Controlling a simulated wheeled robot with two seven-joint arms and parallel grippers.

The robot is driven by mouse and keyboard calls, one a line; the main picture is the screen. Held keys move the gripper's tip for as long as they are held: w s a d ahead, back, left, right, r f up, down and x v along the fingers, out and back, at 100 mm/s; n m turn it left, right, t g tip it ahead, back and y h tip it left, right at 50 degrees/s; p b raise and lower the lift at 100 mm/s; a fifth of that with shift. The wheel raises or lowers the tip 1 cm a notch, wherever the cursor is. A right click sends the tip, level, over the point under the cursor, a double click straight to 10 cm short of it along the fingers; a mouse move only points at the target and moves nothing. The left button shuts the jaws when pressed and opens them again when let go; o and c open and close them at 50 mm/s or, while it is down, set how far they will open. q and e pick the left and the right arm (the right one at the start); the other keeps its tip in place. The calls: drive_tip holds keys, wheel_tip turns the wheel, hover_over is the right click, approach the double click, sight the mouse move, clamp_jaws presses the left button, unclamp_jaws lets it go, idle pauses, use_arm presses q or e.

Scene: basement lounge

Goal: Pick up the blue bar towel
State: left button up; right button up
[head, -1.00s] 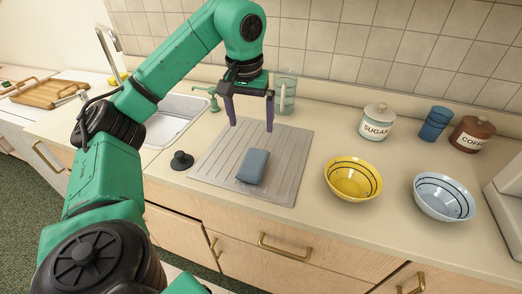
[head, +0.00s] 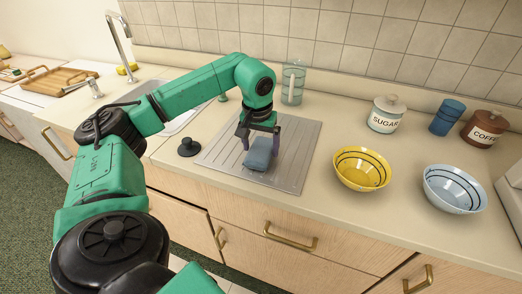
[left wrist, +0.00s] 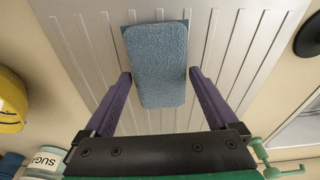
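The blue bar towel (head: 259,154) is a folded blue-grey block lying on the grey ridged drainboard (head: 296,172) beside the sink. It also shows in the left wrist view (left wrist: 158,62), between the two purple fingers. My left gripper (head: 260,150) is low over the towel, fingers pointing down, one on each side of it. In the left wrist view the gripper (left wrist: 160,82) is open, with a gap between the towel and at least the left finger; contact on the right finger is hard to tell. My right gripper is not in view.
A black stopper (head: 189,147) sits left of the drainboard. A yellow bowl (head: 361,169) and a light blue bowl (head: 454,189) stand to the right. A sugar jar (head: 386,115), blue cups (head: 447,117), a coffee jar (head: 484,129) and a clear pitcher (head: 292,84) stand behind.

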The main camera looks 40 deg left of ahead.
use_arm(q)
drive_tip(key=c, duration=0.8)
drive_tip(key=shift+r, duration=0.1)
drive_tip(key=shift+c, duration=0.2)
wheel_tip(320, 180, up, 10)
wheel_tip(320, 180, up, 10)
drive_tip(key=p, duration=0.7)
hover_over(261, 149)
